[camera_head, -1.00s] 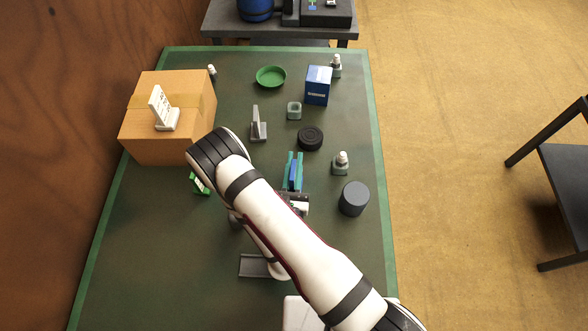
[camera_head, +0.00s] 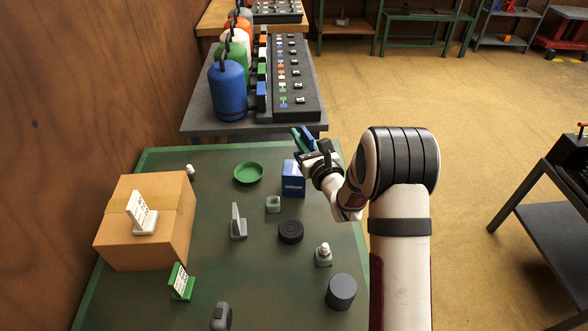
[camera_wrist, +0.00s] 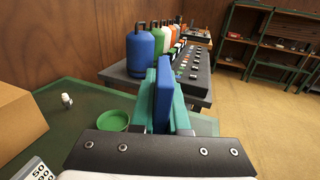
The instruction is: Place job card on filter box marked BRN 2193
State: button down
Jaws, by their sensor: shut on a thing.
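My gripper (camera_head: 303,138) is raised at the far right of the green table, with its teal fingers pointing away. It is shut on a flat blue piece (camera_wrist: 164,92), which I take to be the job card. It is seen edge-on, so no writing on it shows. A blue box (camera_head: 292,183) with a pale label stands on the table below and nearer than the gripper, partly behind my wrist. Its marking is too small to read, so I cannot tell whether it is BRN 2193.
A cardboard box (camera_head: 150,245) bears a white sign stand (camera_head: 141,213). A green sign stand (camera_head: 181,282), a green dish (camera_head: 248,173), a grey stand (camera_head: 238,222) and a black disc (camera_head: 290,232) are spread around. Behind, a grey bench (camera_head: 200,120) holds coloured cylinders.

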jog(key=w+d+r+y, duration=0.1)
jog(key=w+d+r, duration=0.15)
jog(key=d, duration=0.55)
send_over(289, 160)
jog(key=shift+n+g, duration=0.3)
jog(key=shift+n, duration=0.1)
notch_tip(289, 160, down, 7)
jog(key=shift+d, duration=0.1)
notch_tip(289, 160, down, 3)
jog(key=shift+w+f, duration=0.1)
jog(key=shift+f, duration=0.4)
jog(key=c, duration=0.9)
grip_release()
jog(key=shift+f, duration=0.1)
